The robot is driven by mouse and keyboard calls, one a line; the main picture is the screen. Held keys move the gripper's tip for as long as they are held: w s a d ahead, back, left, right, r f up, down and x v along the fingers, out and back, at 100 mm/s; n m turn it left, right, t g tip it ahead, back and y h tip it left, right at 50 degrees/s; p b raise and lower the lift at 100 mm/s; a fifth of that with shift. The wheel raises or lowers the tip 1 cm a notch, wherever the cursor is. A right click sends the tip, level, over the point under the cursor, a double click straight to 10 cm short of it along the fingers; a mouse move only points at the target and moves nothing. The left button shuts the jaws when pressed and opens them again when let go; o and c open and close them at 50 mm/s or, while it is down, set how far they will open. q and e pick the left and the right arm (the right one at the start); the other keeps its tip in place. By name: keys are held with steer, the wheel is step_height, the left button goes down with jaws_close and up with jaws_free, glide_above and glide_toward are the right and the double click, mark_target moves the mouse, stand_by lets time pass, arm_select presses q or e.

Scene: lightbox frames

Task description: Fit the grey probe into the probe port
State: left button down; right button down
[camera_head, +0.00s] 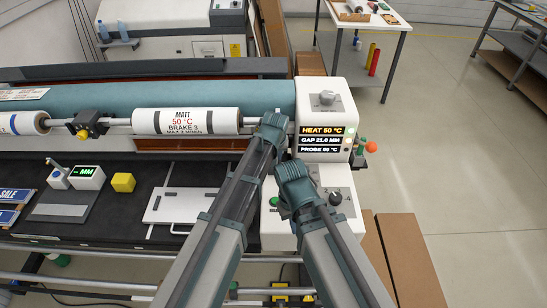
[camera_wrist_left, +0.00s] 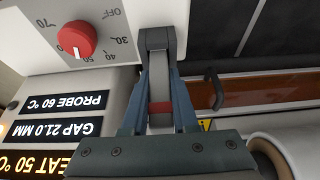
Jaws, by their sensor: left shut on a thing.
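In the left wrist view my left gripper (camera_wrist_left: 158,62) is shut on the grey probe (camera_wrist_left: 160,88), a narrow grey piece with a red band, seen between the fingers. The held end is partly covered by the fingers. In the head view my left arm reaches up to the roller's right end; its jaws are hidden there. My right gripper (camera_head: 292,172) is in front of the white control panel (camera_head: 326,145), and its fingers cannot be made out. The panel's display reads heat 50, gap 21.0 and probe 60. I cannot make out the probe port in either view.
A red dial (camera_wrist_left: 77,39) sits close beside the left gripper. A white roller (camera_head: 186,121) lies left of the arms.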

arm_select(q)
steer(key=shift+f, duration=0.15)
steer(key=c, duration=0.7)
jaws_free()
steer(key=shift+r, duration=0.3)
steer(key=p+v, duration=1.1)
steer(key=shift+s+r, duration=0.25)
steer(key=shift+r, duration=0.1)
